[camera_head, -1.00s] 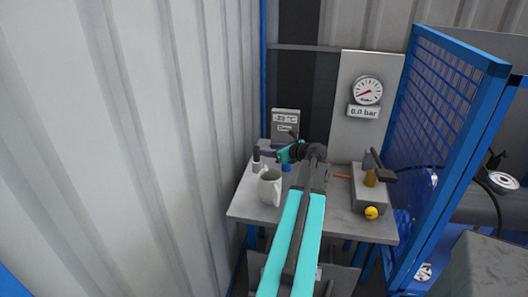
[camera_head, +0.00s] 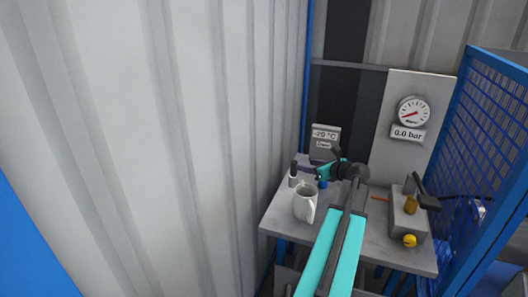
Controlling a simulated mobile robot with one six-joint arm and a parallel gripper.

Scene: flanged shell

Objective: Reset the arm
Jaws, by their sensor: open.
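My arm (camera_head: 335,250), with its teal and dark grey links, reaches from the bottom of the view out over a small grey table. My gripper (camera_head: 312,170) is at the far end of the arm, above the back left of the table, close to a small grey cylinder (camera_head: 293,180) and behind a white mug (camera_head: 304,203). The gripper is small in the view, and nothing can be made out held in it. The links hide part of the table's middle.
The table (camera_head: 285,235) also carries a grey block with a brass valve (camera_head: 411,204) and a yellow knob (camera_head: 410,241) at right. Behind stand a temperature display (camera_head: 324,142) and a pressure gauge (camera_head: 413,112) reading 0.0 bar. A blue mesh fence (camera_head: 487,125) borders the right, a corrugated wall (camera_head: 150,130) the left.

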